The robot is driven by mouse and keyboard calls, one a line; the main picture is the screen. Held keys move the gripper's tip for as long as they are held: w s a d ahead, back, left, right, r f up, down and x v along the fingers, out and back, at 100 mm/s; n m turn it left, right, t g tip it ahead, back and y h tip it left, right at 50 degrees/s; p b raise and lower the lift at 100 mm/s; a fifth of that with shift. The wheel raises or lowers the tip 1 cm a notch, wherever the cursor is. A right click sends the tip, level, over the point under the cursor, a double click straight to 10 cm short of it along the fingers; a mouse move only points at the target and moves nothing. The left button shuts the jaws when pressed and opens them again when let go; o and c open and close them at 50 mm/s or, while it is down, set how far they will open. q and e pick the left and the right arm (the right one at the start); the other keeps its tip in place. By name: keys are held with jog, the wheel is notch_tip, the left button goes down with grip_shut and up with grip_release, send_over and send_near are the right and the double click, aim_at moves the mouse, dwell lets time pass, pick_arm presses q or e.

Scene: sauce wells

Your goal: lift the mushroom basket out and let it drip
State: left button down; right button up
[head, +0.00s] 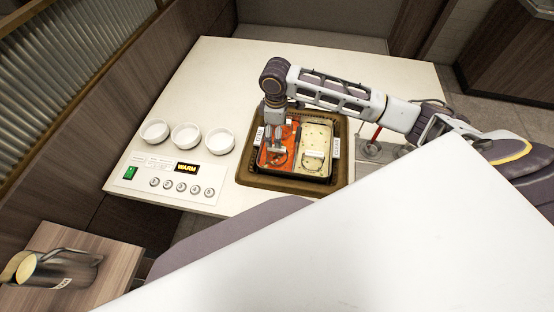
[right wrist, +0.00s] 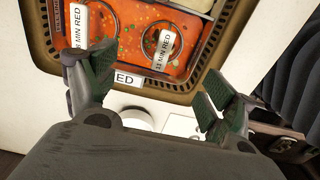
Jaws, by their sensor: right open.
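The divided pot (head: 331,180) has red broth (head: 265,157) on the left and pale broth (head: 318,132) on the right. My right gripper (head: 278,147) is open above the red side. In the right wrist view, the open fingers (right wrist: 155,80) frame the pot's near rim, with nothing between them. I cannot tell which basket holds mushrooms. My left gripper is out of view.
A brown slotted surround (head: 243,178) encloses the pot. Three white bowls (head: 186,136) stand to the left, behind a control panel (head: 168,181) with a lit "WARM" display. A metal pitcher (head: 60,268) sits on a wooden side table. The counter's back left is clear.

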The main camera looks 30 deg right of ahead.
send_over(277, 155)
jog(key=shift+w+f, duration=0.15)
jog(key=shift+f, duration=4.1)
jog(key=shift+a+f, duration=0.1)
jog(key=shift+s+f, duration=0.2)
jog(key=shift+f, duration=2.4)
jog(key=c, duration=0.9)
jog(key=shift+r, duration=0.2)
jog(key=shift+r, duration=4.85)
